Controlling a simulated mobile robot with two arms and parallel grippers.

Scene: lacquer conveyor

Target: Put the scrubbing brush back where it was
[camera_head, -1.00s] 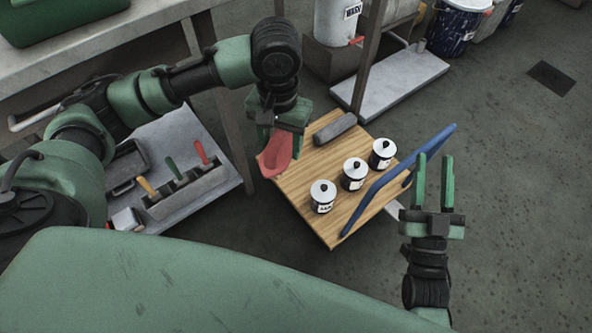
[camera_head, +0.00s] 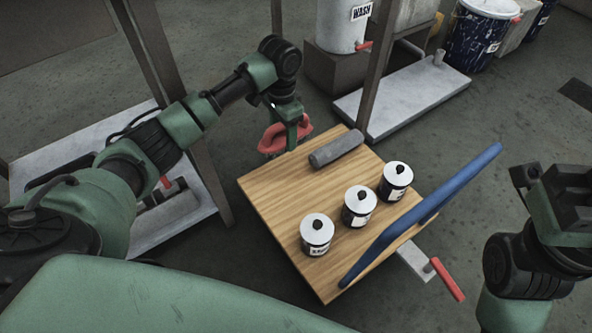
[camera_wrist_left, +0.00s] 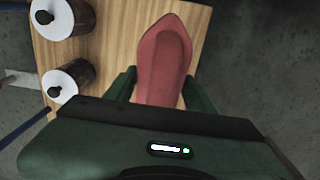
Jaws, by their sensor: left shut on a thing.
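The scrubbing brush appears to be the red, rounded, pointed block (camera_head: 274,137), which also shows in the left wrist view (camera_wrist_left: 163,58). My left gripper (camera_head: 290,138) is shut on it, with one finger on each side in the left wrist view (camera_wrist_left: 160,92). The brush hangs at the far left corner of a wooden cart top (camera_head: 277,193). I cannot tell its exact height above the wood. My right gripper (camera_head: 556,195) is at the right edge with nothing visible in it; its finger opening is unclear.
Three white-lidded tins (camera_head: 317,234) stand along the cart top's right side, beside a blue handle bar (camera_head: 425,212). A grey cylinder (camera_head: 336,148) lies near the back edge. A dark post (camera_head: 378,70) rises just behind. The wood's left half is clear.

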